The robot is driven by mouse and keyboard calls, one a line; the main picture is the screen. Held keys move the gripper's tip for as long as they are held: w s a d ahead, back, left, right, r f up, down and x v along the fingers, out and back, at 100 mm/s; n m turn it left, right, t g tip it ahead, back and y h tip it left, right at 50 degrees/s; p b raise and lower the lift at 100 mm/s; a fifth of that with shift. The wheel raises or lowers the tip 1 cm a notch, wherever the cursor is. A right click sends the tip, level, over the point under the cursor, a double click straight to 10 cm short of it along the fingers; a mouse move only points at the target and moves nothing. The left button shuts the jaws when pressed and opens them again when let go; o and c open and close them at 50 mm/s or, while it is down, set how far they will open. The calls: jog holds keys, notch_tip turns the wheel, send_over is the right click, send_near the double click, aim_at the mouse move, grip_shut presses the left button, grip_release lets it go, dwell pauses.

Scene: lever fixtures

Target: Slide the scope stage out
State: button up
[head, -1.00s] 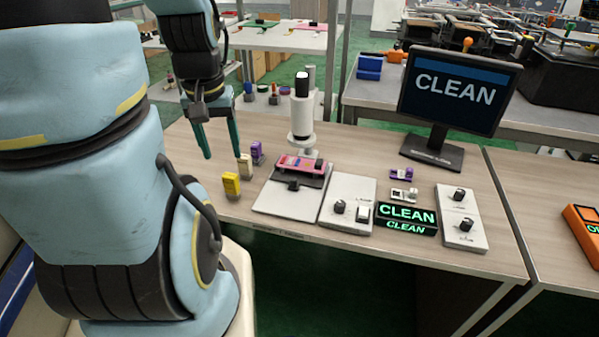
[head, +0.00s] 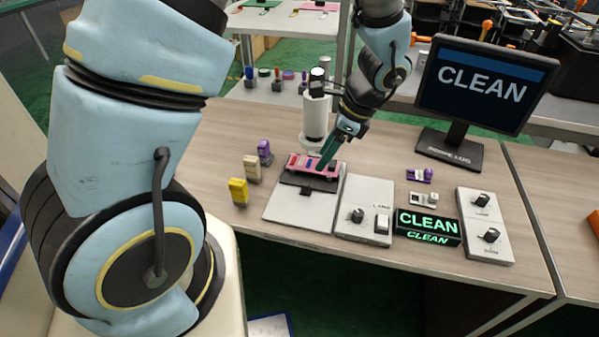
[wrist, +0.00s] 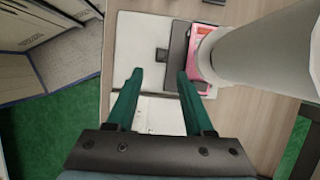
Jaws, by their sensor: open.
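The scope stage is a dark grey plate (head: 317,187) on a white base (head: 290,209), with a pink slide piece (head: 312,166) on its back part. A small black knob (head: 305,191) sticks out at the stage's front. The white scope column (head: 314,118) stands behind it, partly hidden by my arm. My gripper (head: 325,163) is open, its green fingers pointing down over the right end of the pink piece. In the wrist view, the gripper (wrist: 160,75) shows nothing between its fingers. The knob (wrist: 161,54) and the stage plate (wrist: 178,55) lie beyond the fingertips. The scope column fills the upper right there.
A white panel with a dial and switch (head: 364,210) stands right of the base, then a lit CLEAN sign (head: 428,227) and a two-dial panel (head: 485,226). Yellow, beige and purple blocks (head: 252,170) stand to the left. A monitor (head: 480,85) stands behind right.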

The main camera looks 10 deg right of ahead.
aim_at(307, 183)
jog(key=shift+m, duration=0.3)
jog(key=p+x, duration=0.1)
jog(key=x, duration=1)
jog(key=shift+d, duration=0.2)
grip_shut()
dwell(0.8)
